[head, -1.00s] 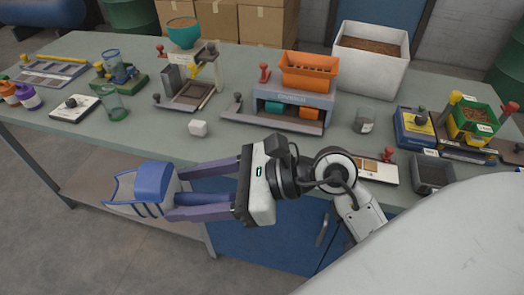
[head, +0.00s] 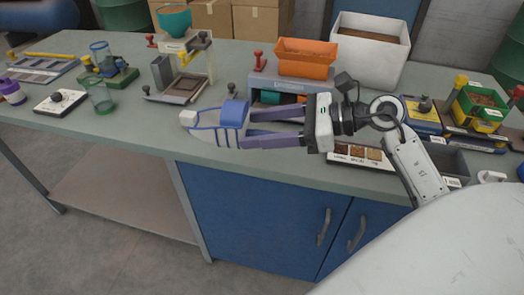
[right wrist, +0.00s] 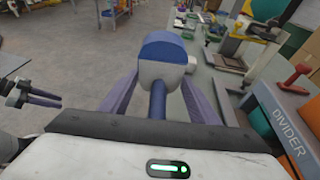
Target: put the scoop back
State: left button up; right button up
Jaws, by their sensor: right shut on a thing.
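The scoop (head: 216,131), white with a blue hood and blue stripes, is held in my right gripper (head: 244,130). It points left over the front part of the bench. In the right wrist view, the blue handle (right wrist: 158,100) of the scoop runs between the two purple fingers, which are shut on it. The far side of the scoop is hidden in that view. A dark gripper, apparently my left one (right wrist: 38,97), shows at the left edge of the right wrist view. Its jaw opening is too small to judge.
The divider with an orange hopper (head: 305,57) stands behind my right gripper. A white bin (head: 372,60) holds brown material. A balance-like stand (head: 180,85) and green glass (head: 100,96) are left.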

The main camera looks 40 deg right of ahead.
jog(key=w+d+r+m+h+b, duration=0.1)
jog(key=d+r+b, duration=0.15)
jog(key=d, duration=0.55)
jog(key=shift+t, duration=0.4)
jog(key=f+p, duration=0.1)
jog(key=f, duration=0.4)
jog(key=shift+w+f, duration=0.1)
jog(key=shift+w, duration=0.1)
notch_tip(320, 180, down, 3)
jog(key=shift+f, duration=0.2)
jog(key=shift+f, duration=0.1)
jog(key=o, duration=1.3)
